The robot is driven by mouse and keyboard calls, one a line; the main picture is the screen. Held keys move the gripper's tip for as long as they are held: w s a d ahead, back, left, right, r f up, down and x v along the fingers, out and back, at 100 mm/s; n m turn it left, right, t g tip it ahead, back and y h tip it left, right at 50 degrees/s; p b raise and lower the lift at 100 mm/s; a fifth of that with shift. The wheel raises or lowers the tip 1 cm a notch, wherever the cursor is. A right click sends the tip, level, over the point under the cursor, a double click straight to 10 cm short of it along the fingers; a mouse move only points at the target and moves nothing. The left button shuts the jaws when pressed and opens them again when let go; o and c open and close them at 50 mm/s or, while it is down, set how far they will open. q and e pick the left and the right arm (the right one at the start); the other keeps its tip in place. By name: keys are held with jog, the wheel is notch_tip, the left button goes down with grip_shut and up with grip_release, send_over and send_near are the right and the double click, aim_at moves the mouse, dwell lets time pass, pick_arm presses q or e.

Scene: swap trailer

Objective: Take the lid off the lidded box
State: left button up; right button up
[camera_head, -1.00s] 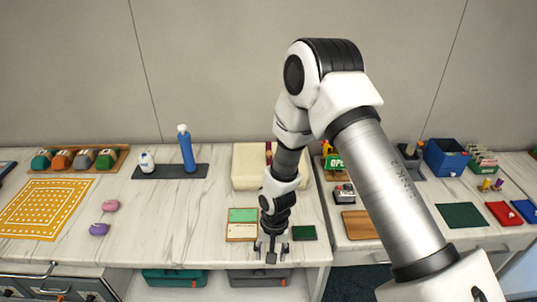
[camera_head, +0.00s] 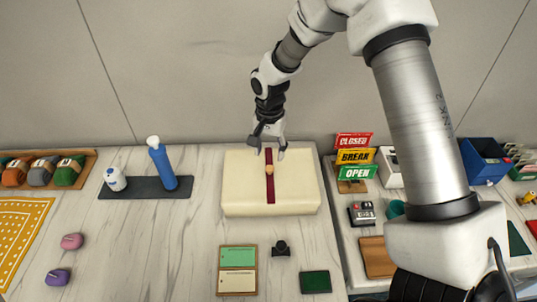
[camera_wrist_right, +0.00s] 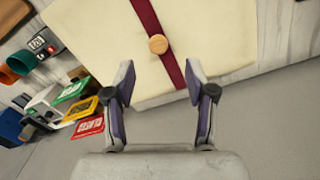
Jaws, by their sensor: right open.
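The lidded box (camera_head: 240,195) is cream, with a dark red band (camera_head: 270,188) across its lid and a round wooden knob (camera_head: 269,169) in the middle. It stands on the pale counter and looks closed. My right gripper (camera_head: 268,155) is open and empty above the far edge of the box, behind the knob. In the right wrist view the open fingers (camera_wrist_right: 158,85) point toward the box (camera_wrist_right: 110,50), and the knob (camera_wrist_right: 158,44) lies beyond the tips, between their lines. My left gripper is not in view.
A blue bottle (camera_head: 162,165) and a white bottle (camera_head: 115,179) stand on a dark mat to the left. Stacked signs (camera_head: 355,157) stand close to the right of the box. A green and cream card holder (camera_head: 238,270), a small black object (camera_head: 281,248) and a dark green pad (camera_head: 315,282) lie in front.

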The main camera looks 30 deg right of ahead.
aim_at(270, 168)
jog(key=f, duration=0.1)
jog(key=f+p, duration=0.1)
jog(key=s+f+p, duration=0.1)
jog(key=shift+s+a+f, duration=0.1)
jog(key=shift+a+f, duration=0.05)
jog(key=shift+a, duration=0.25)
jog(key=f, duration=0.3)
jog(key=shift+w+d+f+p, duration=0.2)
jog(key=shift+w+d+p, duration=0.05)
jog(key=shift+w+p, duration=0.15)
jog(key=shift+w+d+f, duration=0.1)
jog(key=shift+w+f, duration=0.05)
jog(key=shift+f, duration=0.1)
jog(key=shift+s+r, duration=0.15)
jog(key=shift+s, duration=0.05)
jog(key=shift+c, duration=1)
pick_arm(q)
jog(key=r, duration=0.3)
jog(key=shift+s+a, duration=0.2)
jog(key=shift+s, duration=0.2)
pick_arm(e)
grip_shut()
